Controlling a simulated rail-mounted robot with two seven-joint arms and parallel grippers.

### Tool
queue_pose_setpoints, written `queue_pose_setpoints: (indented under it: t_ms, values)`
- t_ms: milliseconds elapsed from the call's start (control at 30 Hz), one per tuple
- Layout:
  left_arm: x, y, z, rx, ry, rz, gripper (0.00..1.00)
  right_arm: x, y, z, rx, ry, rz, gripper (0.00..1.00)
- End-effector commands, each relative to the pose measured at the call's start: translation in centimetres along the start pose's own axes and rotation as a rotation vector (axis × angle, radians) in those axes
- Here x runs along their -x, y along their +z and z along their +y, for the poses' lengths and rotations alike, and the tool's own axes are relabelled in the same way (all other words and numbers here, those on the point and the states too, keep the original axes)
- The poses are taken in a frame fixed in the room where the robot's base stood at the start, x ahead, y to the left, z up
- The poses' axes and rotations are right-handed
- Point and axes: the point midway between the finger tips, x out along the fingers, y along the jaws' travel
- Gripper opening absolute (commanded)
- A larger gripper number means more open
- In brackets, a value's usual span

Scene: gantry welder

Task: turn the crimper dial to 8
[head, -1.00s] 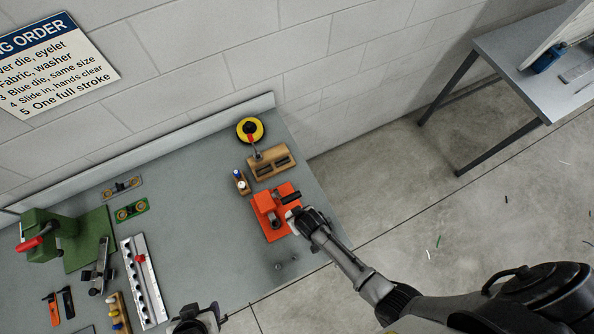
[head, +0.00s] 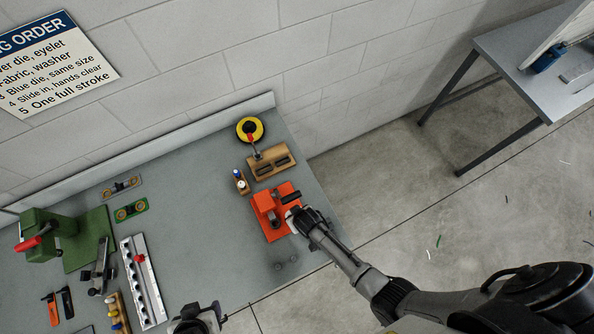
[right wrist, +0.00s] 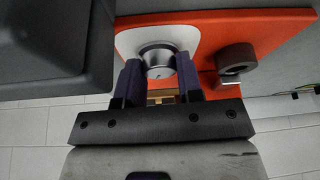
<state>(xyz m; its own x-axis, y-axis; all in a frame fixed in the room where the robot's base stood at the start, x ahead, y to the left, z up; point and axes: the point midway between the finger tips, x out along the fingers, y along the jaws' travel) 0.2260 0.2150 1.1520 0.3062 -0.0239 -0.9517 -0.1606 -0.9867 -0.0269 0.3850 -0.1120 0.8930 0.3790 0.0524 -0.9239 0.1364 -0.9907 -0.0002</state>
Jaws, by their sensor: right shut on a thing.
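The orange crimper (head: 268,222) stands near the right end of the grey bench. My right gripper (head: 293,212) is at its right side. In the right wrist view the crimper's orange side (right wrist: 208,42) carries a white plate (right wrist: 129,43) with a silver round dial (right wrist: 158,60). The two fingers of my right gripper (right wrist: 160,80) are shut on the dial, one on each side. The dial's numbers cannot be read. My left gripper (head: 196,318) is at the bottom edge of the head view, partly cut off; its jaws cannot be made out.
A wooden block (head: 270,162), a yellow and black round item (head: 249,129) and a small holder (head: 241,182) stand behind the crimper. A green press (head: 45,235) and a slotted rail (head: 143,283) are at the left. Bare bench lies between.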

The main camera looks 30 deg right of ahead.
Motion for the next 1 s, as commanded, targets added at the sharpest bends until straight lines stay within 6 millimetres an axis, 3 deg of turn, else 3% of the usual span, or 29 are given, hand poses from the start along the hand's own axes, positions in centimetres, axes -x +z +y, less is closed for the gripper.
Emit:
queue_pose_setpoints:
  t_ms: [200, 600, 900, 933, 1000]
  values:
    - [0.0, 0.0, -0.2, -0.006, -0.004, 0.0, 0.59, 0.0, 0.0, 0.0, 0.0, 0.0, 0.0, 0.1]
    - [1.8, -0.5, -0.4, -0.013, -0.01, -0.001, 0.59, 0.1, -0.1, 0.1, 0.233, -0.095, 0.0, 0.1]
    - [1.7, -0.5, -0.3, -0.008, -0.006, 0.0, 0.59, 0.0, -0.1, 0.1, 0.24, -0.1, 0.001, 0.1]
    - [1.7, -0.5, -0.2, -0.007, -0.005, 0.0, 0.59, 0.0, -0.1, 0.1, 0.24, -0.1, 0.001, 0.36]
    - [1.7, -0.6, -0.2, -0.004, -0.003, 0.0, 0.59, 0.0, -0.1, 0.1, 0.24, -0.1, 0.001, 0.42]
